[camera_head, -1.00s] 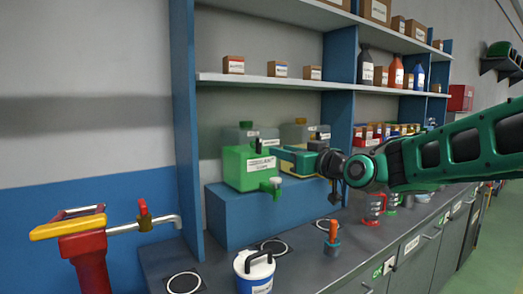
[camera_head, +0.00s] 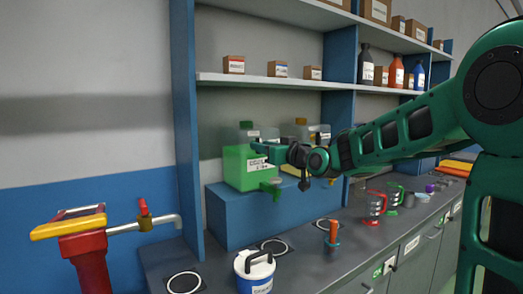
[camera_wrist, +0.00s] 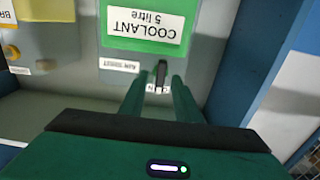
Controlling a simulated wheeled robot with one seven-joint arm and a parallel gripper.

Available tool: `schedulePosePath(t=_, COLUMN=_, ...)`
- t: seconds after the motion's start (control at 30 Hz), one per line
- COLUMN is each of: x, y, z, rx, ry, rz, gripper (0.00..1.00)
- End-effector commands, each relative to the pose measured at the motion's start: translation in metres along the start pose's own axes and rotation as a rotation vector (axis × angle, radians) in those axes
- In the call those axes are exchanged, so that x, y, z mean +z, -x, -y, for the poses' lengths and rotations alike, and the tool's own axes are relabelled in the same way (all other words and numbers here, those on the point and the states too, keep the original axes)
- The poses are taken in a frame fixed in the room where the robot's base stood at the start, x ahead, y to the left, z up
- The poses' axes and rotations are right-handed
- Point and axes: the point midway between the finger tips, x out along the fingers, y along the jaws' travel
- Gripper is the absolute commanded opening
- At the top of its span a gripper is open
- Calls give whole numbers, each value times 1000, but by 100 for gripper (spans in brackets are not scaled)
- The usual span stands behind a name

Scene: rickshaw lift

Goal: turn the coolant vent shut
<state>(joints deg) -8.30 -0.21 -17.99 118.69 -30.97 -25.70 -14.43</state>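The green coolant can (camera_head: 238,168) stands on a blue step on the bench, its white label facing out. In the wrist view the can (camera_wrist: 112,42) appears upside down with its "COOLANT 5 litre" label. A small black vent lever (camera_wrist: 162,74) shows just past the can's label, near small white tags too small to read surely. My gripper (camera_head: 257,147) is at the top of the can. In the wrist view my gripper's fingertips (camera_wrist: 159,82) are apart, with the lever between their tips. I cannot tell whether either finger touches it. In the head view my gripper hides the vent.
A green tap (camera_head: 273,187) sticks out from the can's lower front. A blue shelf upright (camera_head: 185,120) rises at the left.

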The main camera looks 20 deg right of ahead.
Motion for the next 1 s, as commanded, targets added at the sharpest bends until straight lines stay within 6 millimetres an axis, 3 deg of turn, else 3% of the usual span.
schedulePosePath(t=0.07, x=0, y=0, z=0, rx=0, ry=0, rz=0, gripper=30)
schedulePosePath(t=0.2, x=0, y=0, z=0, rx=0, ry=0, rz=0, gripper=0)
schedulePosePath(t=0.67, x=0, y=0, z=-1, rx=0, ry=-62, rz=1, gripper=0)
schedulePosePath(t=1.0, x=1, y=0, z=-3, rx=2, ry=-315, rz=2, gripper=0)
